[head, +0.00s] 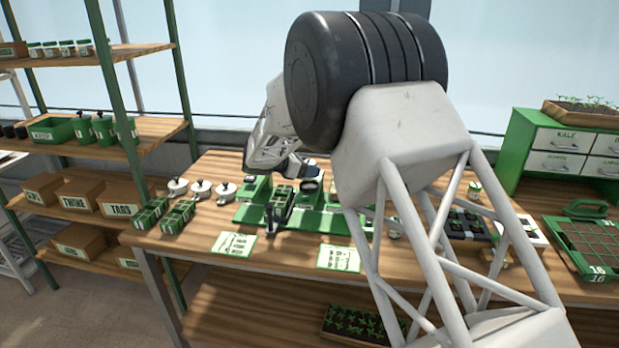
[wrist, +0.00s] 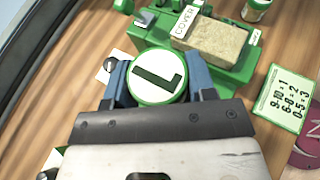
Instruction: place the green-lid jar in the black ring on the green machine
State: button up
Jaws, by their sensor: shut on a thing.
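The green-lid jar (wrist: 158,77) is between the blue fingers of my gripper (wrist: 158,82) in the wrist view. Its round lid is white with a green rim and a dark green L, seen from above; the jar's body is hidden under it. My gripper is shut on it. In the head view my gripper (head: 292,166) is over the back of the bench, largely hidden by my arm, and I cannot make out the jar there. The green machine (head: 325,222) stands on the bench below. A dark round opening (head: 311,186) on it looks like the black ring, partly hidden.
A tan block marked COVER (wrist: 215,42) sits in a green holder close beyond the jar. A number card (wrist: 285,98) lies to the right. White lidded pots (head: 200,188) and small green trays (head: 150,214) stand left of the machine.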

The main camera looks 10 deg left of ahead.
jog(key=shift+f, duration=1.55)
jog(key=shift+f, duration=0.2)
jog(key=o, duration=0.9)
jog(key=shift+s, duration=0.1)
jog(key=shift+o, duration=0.2)
jog(key=shift+r, duration=0.15)
jog(key=shift+a+r, duration=0.1)
jog(key=v, duration=1.1)
jog(key=shift+s+a, duration=0.2)
jog(key=shift+s, duration=0.05)
jog(key=shift+r, duration=0.1)
